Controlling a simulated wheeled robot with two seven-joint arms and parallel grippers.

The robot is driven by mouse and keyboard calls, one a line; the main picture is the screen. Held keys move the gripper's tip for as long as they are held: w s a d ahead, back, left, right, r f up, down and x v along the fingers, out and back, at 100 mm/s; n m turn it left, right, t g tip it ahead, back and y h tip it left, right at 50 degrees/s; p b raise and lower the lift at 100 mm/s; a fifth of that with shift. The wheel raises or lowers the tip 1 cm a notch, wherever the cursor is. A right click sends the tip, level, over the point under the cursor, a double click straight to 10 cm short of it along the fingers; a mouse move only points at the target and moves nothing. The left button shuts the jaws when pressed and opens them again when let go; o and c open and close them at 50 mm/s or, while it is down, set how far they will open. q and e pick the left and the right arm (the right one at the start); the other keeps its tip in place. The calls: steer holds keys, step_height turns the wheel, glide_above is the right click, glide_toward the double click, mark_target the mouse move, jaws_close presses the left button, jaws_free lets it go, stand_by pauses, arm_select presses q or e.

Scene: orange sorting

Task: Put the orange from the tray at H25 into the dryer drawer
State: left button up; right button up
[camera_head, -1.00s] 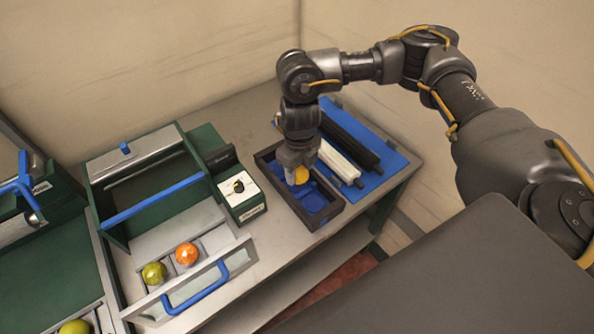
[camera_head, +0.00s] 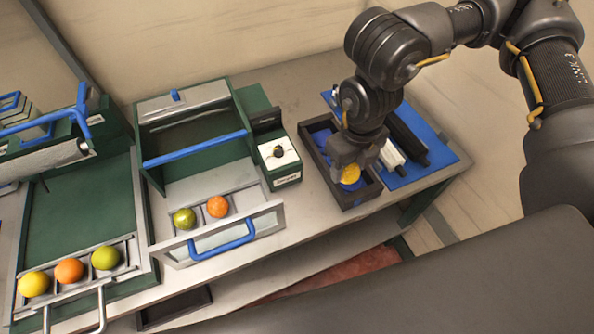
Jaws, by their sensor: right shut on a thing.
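My right gripper (camera_head: 350,165) points down over the dark tray (camera_head: 349,206) with the blue lining and is shut on a yellow-orange fruit (camera_head: 350,174). Whether the fruit still touches the tray floor is unclear. The dryer drawer (camera_head: 269,219) with the blue handle is pulled out on the left of the tray. An orange fruit (camera_head: 217,206) and a yellow-green fruit (camera_head: 185,218) sit side by side in it. My left gripper is not in view.
A white box with a dark knob (camera_head: 279,156) stands between drawer and tray. A blue mat (camera_head: 440,157) with a white and a black roller lies to the right. Farther left, another rack (camera_head: 135,250) holds yellow, orange and green fruits.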

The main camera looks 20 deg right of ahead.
steer(key=m, duration=0.3)
steer(key=shift+w+r+m, duration=0.1)
steer(key=shift+w+m, duration=0.25)
steer(key=shift+m, duration=0.05)
steer(key=m, duration=0.2)
steer(key=w+m, duration=0.1)
steer(key=m, duration=0.2)
steer(key=shift+d+r+m, duration=0.1)
steer(key=shift+m, duration=0.2)
steer(key=m, duration=0.2)
steer(key=shift+w+m, duration=0.3)
steer(key=w+m, duration=0.1)
steer(key=m, duration=0.6)
steer(key=w+d+r+m, duration=0.1)
steer(key=w+m, duration=0.1)
steer(key=m, duration=0.5)
steer(key=w+m, duration=0.1)
steer(key=m, duration=0.6)
steer(key=shift+w+d+r, duration=0.15)
steer(key=shift+w, duration=0.2)
steer(key=shift+d, duration=0.1)
